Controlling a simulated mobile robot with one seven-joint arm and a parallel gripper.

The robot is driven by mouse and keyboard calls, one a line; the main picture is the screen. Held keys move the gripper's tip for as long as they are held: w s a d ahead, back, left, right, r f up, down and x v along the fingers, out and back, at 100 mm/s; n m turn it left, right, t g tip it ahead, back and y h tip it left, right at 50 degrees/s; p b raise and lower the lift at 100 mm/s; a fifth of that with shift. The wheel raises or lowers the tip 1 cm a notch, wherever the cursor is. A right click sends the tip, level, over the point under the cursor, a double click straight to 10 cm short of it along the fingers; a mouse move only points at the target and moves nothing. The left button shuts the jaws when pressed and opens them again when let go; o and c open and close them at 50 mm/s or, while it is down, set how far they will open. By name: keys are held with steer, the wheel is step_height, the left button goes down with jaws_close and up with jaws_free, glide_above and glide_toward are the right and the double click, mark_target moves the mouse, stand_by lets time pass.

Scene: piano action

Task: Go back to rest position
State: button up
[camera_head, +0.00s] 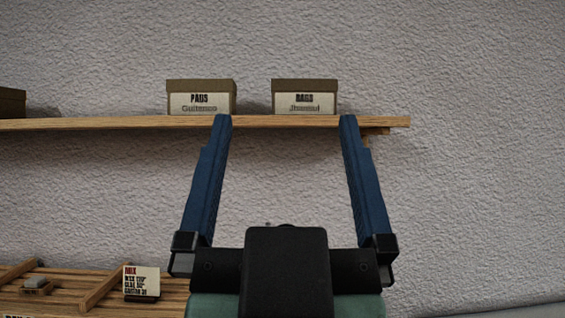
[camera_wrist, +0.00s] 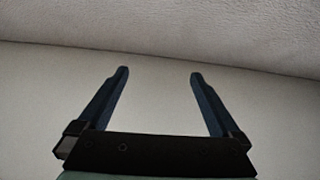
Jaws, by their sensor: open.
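My gripper (camera_head: 285,120) is in the middle of the head view with its two long blue fingers spread wide and nothing between them. The fingers point up, and their tips overlap the front edge of a wooden shelf in the picture. I cannot tell how far they are from the shelf. In the wrist view my gripper (camera_wrist: 160,72) is also open and empty, with only pale wall-like surfaces beyond it.
Lower left is a slatted wooden rack (camera_head: 100,288) with a small sign (camera_head: 141,281). The wall (camera_head: 490,170) at right is bare.

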steer(key=shift+s+a+r+t, duration=0.1)
steer(key=shift+s+r+t, duration=0.3)
steer(key=shift+s+r, duration=0.3)
steer(key=shift+f, duration=0.1)
